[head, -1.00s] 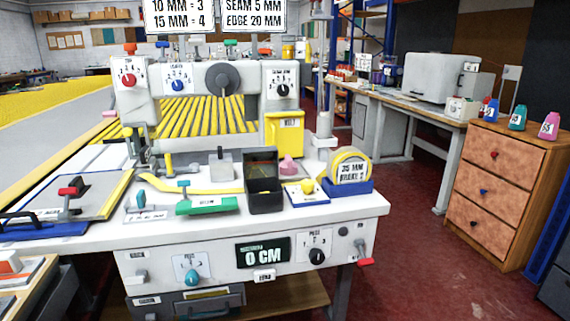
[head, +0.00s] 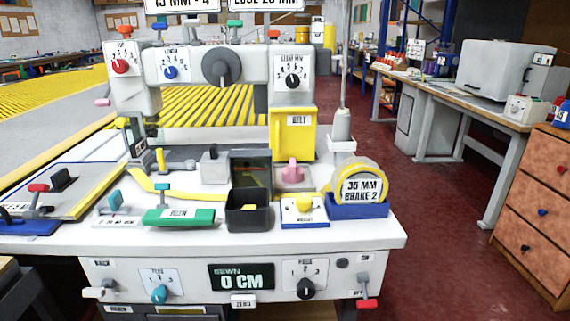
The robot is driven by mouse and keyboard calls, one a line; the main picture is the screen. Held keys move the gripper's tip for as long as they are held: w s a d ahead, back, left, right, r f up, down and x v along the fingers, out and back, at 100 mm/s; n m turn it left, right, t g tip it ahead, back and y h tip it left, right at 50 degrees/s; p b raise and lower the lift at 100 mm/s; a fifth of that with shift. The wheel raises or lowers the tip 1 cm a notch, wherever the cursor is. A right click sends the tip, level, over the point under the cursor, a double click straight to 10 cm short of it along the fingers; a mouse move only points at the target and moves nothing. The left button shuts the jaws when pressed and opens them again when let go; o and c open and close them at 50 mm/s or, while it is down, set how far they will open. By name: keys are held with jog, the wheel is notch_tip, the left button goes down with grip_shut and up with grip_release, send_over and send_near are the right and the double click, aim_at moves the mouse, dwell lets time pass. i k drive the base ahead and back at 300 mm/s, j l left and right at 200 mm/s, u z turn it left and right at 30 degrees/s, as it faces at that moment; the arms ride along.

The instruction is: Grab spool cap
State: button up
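A small pink knobbed piece (head: 291,172) sits on the white machine bed, behind the yellow knob and left of the tape roll; it may be the spool cap, but no label confirms this. A grey-white cone spool (head: 341,127) stands on a thin upright rod at the machine's right; I cannot make out a separate cap on it. My gripper is not in view.
The white machine table (head: 385,240) fills the front. Red floor (head: 440,230) is clear at right.

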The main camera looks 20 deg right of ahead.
aim_at(292, 173)
jog(key=i+l+u, duration=0.2)
jog(key=l, duration=0.3)
jog(key=l+u, duration=0.25)
jog(key=l, duration=0.25)
jog(key=l+u, duration=0.2)
jog(key=l, duration=0.3)
jog(key=l+u, duration=0.25)
jog(key=l, duration=0.3)
jog(key=k+l+u, duration=0.2)
jog(key=l, duration=0.3)
jog(key=l+u, duration=0.25)
jog(key=l, duration=0.25)
jog(key=k+l+u, duration=0.2)
jog(key=l, duration=0.3)
